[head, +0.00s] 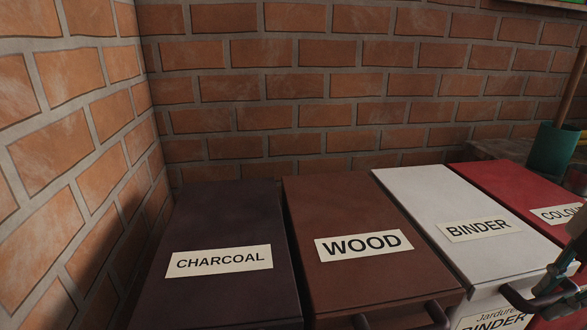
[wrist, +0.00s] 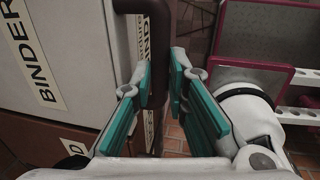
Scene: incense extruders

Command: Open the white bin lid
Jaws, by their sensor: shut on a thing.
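The white bin's lid (head: 455,215) lies flat and closed, with a BINDER label on top, in the head view. It also shows at the left of the wrist view (wrist: 85,25). A dark bar handle (head: 520,299) sticks out from the lid's front edge and runs upright in the wrist view (wrist: 187,22). My gripper (wrist: 162,78) has teal finger pads on both sides of this handle and is shut on it. In the head view, only part of my gripper (head: 560,280) shows at the right edge. Its fingertips' exact contact is partly hidden.
Left of the white bin stand a brown WOOD bin (head: 345,205) and a dark CHARCOAL bin (head: 225,220), both closed. A red bin (head: 510,185) stands close on the right. A green container (head: 553,150) is behind it. Brick walls (head: 300,90) bound the back and left.

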